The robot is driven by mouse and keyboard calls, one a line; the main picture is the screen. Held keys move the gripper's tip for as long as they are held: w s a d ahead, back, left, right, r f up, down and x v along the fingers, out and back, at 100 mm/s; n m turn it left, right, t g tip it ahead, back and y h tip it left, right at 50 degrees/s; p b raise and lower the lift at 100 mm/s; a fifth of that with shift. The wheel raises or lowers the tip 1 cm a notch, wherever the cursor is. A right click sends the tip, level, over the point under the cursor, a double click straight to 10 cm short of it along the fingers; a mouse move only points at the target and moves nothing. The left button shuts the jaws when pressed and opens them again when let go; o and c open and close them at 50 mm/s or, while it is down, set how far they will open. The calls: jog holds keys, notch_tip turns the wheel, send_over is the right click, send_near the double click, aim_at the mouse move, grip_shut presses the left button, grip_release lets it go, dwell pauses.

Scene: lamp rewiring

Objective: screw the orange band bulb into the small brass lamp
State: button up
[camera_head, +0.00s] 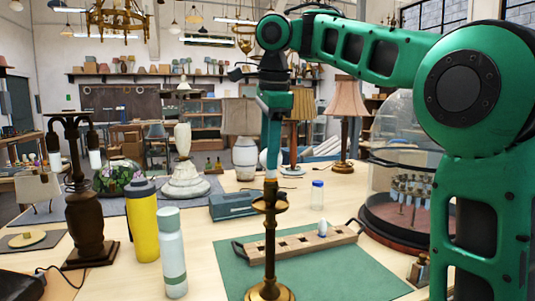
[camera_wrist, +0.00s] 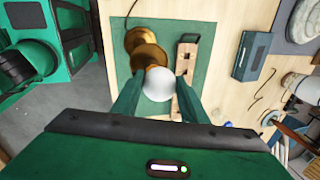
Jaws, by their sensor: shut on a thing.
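My gripper (camera_head: 271,167) points down over the small brass lamp (camera_head: 270,235), which stands upright on the green mat (camera_head: 340,275). In the wrist view, a round white bulb (camera_wrist: 158,86) sits between my two green fingers, which are shut on it. The brass lamp (camera_wrist: 146,48) shows just beyond the bulb there. In the head view, a small pale-orange part shows between my fingertips and the lamp's top. The bulb's base is hidden, and I cannot tell whether it is seated in the socket.
A wooden rack (camera_head: 297,244) with another white bulb (camera_head: 322,228) lies behind the lamp. A yellow bottle (camera_head: 143,220), a pale flask (camera_head: 172,255) and a dark lamp (camera_head: 84,205) stand left. A glass dome (camera_head: 400,150) is right. The mat's front right is clear.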

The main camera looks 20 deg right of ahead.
jog(key=m+h, duration=0.1)
jog(key=m, duration=0.3)
jog(key=shift+w+a+m, duration=0.1)
jog(key=shift+w+m, duration=0.05)
jog(key=shift+m, duration=0.15)
jog(key=shift+w+m+g, duration=0.15)
jog(key=shift+m+g, duration=0.15)
jog(key=shift+m, duration=0.5)
jog(key=shift+w+m+h, duration=0.1)
jog(key=shift+m+h, duration=0.3)
jog(key=shift+m, duration=0.6)
jog(key=shift+m, duration=0.6)
jog(key=m+g, duration=0.1)
jog(key=m, duration=0.2)
jog(key=shift+w+m, duration=0.15)
jog(key=shift+m, duration=0.15)
jog(key=m+g, duration=0.1)
jog(key=m, duration=0.2)
jog(key=shift+f+h, duration=0.15)
jog(key=shift+h, duration=0.15)
